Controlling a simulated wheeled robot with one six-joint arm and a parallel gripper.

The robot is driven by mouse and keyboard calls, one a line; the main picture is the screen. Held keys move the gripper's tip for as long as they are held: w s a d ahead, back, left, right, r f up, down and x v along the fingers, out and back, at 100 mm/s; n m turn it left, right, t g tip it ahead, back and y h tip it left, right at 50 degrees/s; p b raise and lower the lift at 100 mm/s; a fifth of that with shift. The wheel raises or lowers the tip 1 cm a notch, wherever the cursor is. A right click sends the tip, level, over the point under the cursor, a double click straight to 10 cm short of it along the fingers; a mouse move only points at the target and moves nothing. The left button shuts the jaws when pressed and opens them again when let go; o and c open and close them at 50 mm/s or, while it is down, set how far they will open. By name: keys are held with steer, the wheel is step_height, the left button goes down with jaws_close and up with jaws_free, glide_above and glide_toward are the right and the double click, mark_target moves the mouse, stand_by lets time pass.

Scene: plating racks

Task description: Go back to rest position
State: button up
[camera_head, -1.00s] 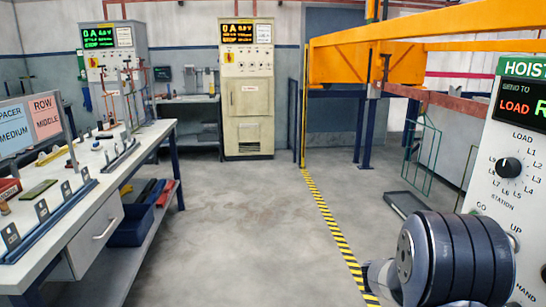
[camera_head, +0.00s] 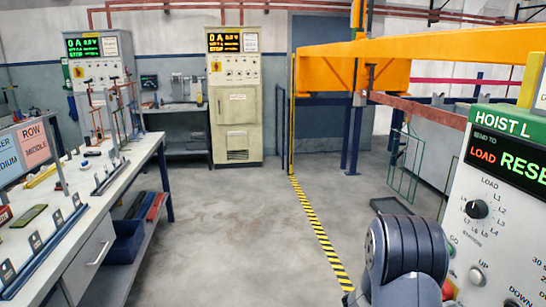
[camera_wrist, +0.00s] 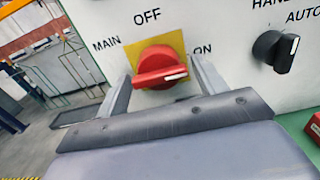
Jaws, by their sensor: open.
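The hoist control panel (camera_head: 497,175) stands at the right in the head view, with a lit display (camera_head: 520,165) reading LOAD and part of another word. In the wrist view its red main switch (camera_wrist: 160,68) sits on a yellow plate, its white-marked handle end pointing right, toward ON. My gripper (camera_wrist: 160,76) is open, with one finger to each side of the red switch in the picture. I cannot tell whether the fingers touch it. In the head view my arm hides the gripper.
A black selector (camera_wrist: 275,50) is right of the switch. A yellow-black floor stripe (camera_head: 318,230) runs beside open floor. An orange hoist beam (camera_head: 430,50) spans above.

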steer(key=a+b, duration=0.1)
steer(key=a, duration=0.9)
steer(key=shift+s+a, duration=0.2)
steer(key=shift+s, duration=0.2)
steer(key=shift+s+b, duration=0.1)
steer(key=shift+b, duration=0.25)
